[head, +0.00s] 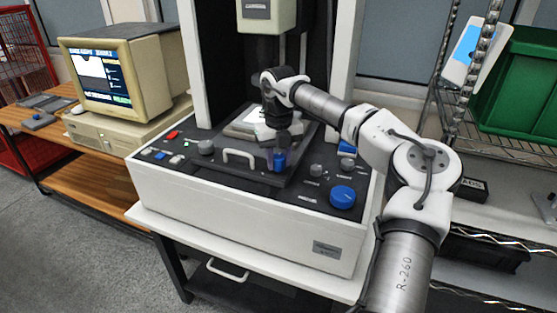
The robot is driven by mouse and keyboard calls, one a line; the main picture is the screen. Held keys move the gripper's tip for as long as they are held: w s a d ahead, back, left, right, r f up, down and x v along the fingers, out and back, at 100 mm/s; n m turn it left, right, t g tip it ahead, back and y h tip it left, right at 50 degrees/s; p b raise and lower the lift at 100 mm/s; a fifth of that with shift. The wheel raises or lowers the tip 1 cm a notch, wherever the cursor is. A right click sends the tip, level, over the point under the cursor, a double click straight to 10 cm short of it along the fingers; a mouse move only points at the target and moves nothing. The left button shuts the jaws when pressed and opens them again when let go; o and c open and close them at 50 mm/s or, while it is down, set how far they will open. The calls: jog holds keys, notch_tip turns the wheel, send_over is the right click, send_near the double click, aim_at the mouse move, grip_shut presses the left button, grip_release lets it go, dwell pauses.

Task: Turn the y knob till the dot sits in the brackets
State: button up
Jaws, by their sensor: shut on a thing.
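My gripper (279,150) points down at the front middle of the machine's dark control panel (235,182), shut around a small blue knob (279,162). The gripper's wrist hides part of this knob, and I cannot read its label, so I cannot tell from the picture that it is the y knob. The monitor (115,68) at the left shows a dark screen with a white shape and small coloured text. The dot and the brackets are too small to make out.
The machine's head (266,16) hangs above the stage. A wire shelf with a green bin (522,90) stands at the right.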

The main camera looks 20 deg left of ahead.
aim_at(278, 156)
jog(key=m+b, duration=0.1)
jog(key=m, duration=0.4)
jog(key=shift+m, duration=0.3)
jog(key=m, duration=0.4)
jog(key=shift+m+b, duration=0.4)
jog(key=o, duration=1)
jog(key=shift+c, duration=0.2)
jog(key=shift+r, duration=0.15)
notch_tip(278, 156, up, 14)
jog(key=b, duration=0.1)
jog(key=shift+f, duration=0.2)
